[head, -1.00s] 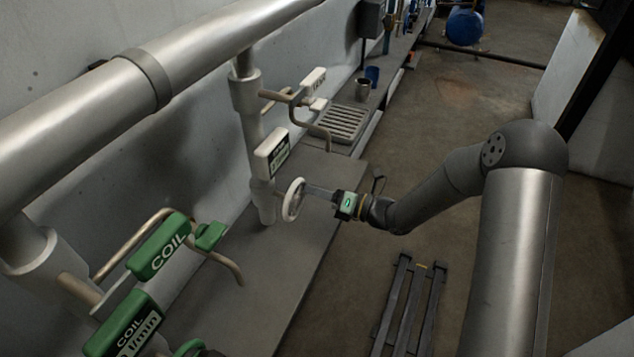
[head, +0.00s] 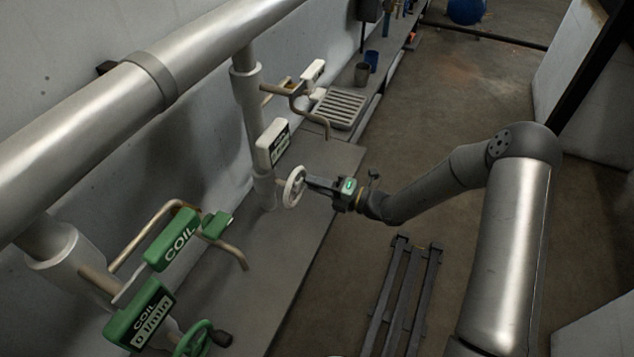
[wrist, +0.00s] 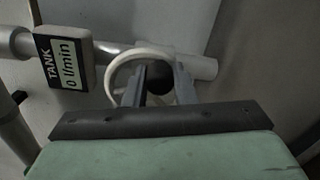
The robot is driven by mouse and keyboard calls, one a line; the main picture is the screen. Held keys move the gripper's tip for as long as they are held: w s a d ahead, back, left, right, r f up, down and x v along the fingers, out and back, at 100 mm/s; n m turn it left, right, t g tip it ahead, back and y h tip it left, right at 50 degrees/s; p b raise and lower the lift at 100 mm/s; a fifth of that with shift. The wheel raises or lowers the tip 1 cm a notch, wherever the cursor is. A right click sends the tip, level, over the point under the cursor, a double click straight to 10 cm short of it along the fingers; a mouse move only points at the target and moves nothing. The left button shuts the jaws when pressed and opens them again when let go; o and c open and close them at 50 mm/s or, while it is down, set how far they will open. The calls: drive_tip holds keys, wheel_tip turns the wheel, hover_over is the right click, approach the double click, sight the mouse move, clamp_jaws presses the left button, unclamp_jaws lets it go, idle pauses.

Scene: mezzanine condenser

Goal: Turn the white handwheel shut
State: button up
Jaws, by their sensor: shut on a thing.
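The white handwheel (head: 291,189) stands on the second vertical pipe, below a white meter (head: 273,143). In the wrist view the handwheel (wrist: 117,76) is a white ring with a dark knob (wrist: 157,80) in front of it. My gripper (head: 309,182) reaches the handwheel from the right. In the wrist view my gripper (wrist: 160,84) has one finger on each side of the dark knob and is shut on it. The fingers hide part of the rim. The white meter in the wrist view (wrist: 65,62) reads "TANK 0 l/min".
A green handwheel (head: 197,340) and a green COIL meter (head: 140,315) reading 0 l/min are at the lower left. A dark rack (head: 402,300) lies on the floor below my arm.

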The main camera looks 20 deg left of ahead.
drive_tip(key=shift+f, duration=0.1)
drive_tip(key=o, duration=1)
drive_tip(key=s+d+b, duration=0.3)
drive_tip(key=d, duration=1.4)
drive_tip(key=shift+d, duration=0.15)
